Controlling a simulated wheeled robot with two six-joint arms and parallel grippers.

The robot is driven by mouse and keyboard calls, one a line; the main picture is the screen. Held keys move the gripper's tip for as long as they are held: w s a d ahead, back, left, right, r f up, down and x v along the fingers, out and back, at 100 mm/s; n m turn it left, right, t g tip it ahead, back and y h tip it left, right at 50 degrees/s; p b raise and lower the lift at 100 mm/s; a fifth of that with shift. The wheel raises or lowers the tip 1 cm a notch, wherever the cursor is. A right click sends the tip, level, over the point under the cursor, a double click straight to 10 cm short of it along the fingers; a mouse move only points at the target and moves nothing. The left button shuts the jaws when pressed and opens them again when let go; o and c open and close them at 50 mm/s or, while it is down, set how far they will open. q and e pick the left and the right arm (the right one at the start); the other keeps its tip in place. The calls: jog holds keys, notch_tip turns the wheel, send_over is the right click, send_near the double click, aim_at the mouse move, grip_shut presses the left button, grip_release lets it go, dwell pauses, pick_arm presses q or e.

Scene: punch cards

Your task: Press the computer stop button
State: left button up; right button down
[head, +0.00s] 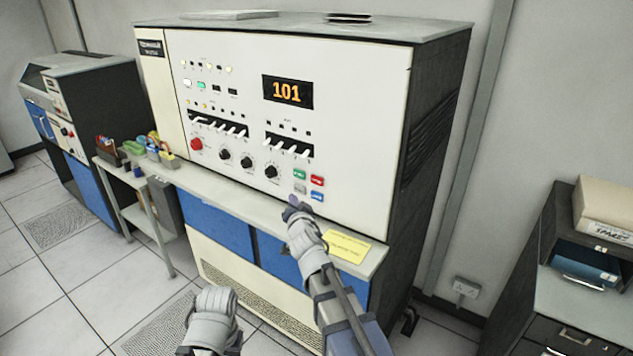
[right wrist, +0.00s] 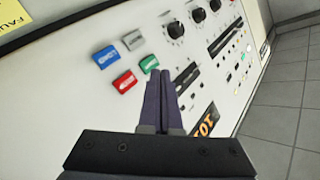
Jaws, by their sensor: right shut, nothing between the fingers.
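The computer (head: 345,130) is a large cream cabinet with a control panel. At the panel's lower right is a block of small buttons: green (head: 299,174), red (head: 317,181), grey (head: 300,189) and blue (head: 317,197). The red button carries a white label too small to read, and it also shows in the right wrist view (right wrist: 125,81). My right gripper (head: 295,204) is shut and empty, just below this block. In the right wrist view its tips (right wrist: 160,73) appear beside the green button (right wrist: 149,64). I cannot tell whether they touch the panel.
A separate round red button (head: 196,144) sits at the panel's left, beside black knobs (head: 247,161). A narrow ledge (head: 240,207) with a yellow note (head: 346,247) runs below the panel. A drawer cabinet (head: 545,300) stands at right.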

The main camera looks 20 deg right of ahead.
aim_at(313, 180)
jog(key=shift+w+d, duration=0.9)
jog(key=shift+d, duration=0.25)
jog(key=shift+w+d, duration=0.9)
jog(key=shift+d, duration=0.2)
jog(key=shift+w+d, duration=0.9)
jog(key=shift+d, duration=0.25)
jog(key=shift+d, duration=0.1)
jog(key=shift+w+d, duration=0.25)
jog(key=shift+d, duration=0.05)
jog(key=shift+w+d, duration=0.25)
jog(key=shift+d, duration=0.05)
dwell(0.3)
jog(key=shift+s+a, duration=0.5)
jog(key=shift+a, duration=0.15)
dwell(0.4)
jog(key=shift+s+a, duration=0.8)
jog(key=shift+a, duration=0.2)
jog(key=shift+s+a, duration=0.75)
jog(key=shift+a, duration=0.25)
